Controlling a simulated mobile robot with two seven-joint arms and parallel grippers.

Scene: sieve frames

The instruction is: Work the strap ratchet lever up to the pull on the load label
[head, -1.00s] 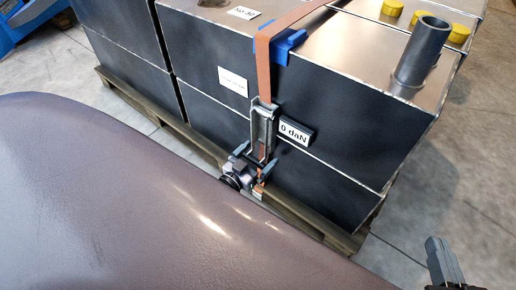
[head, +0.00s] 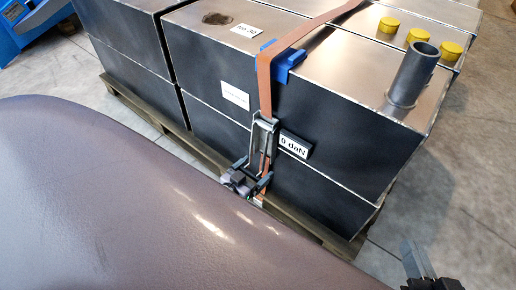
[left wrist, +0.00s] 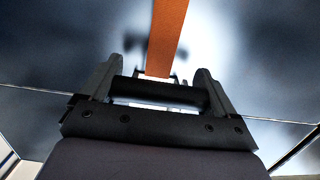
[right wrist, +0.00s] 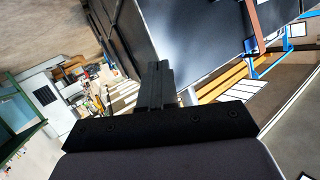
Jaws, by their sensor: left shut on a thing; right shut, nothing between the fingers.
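An orange strap (head: 264,85) runs over the dark crate and down its front face to a metal ratchet (head: 263,138). My left gripper (head: 250,178) is at the ratchet's lower end, low in front of the crate. In the left wrist view its fingers (left wrist: 155,85) are shut on the ratchet lever's dark crossbar (left wrist: 160,93), with the strap rising behind. A display label (head: 294,145) right of the ratchet shows "0 daN". A small white label (head: 235,96) on the crate face is too small to read. My right gripper (head: 415,260) is shut and empty at lower right; its fingers show in its wrist view (right wrist: 155,85).
The crates (head: 345,150) stand on a wooden pallet (head: 325,237). A blue edge protector (head: 283,60) sits under the strap. A grey pipe stub (head: 412,75) and yellow caps (head: 419,39) are on top. Concrete floor (head: 465,190) is free at right.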

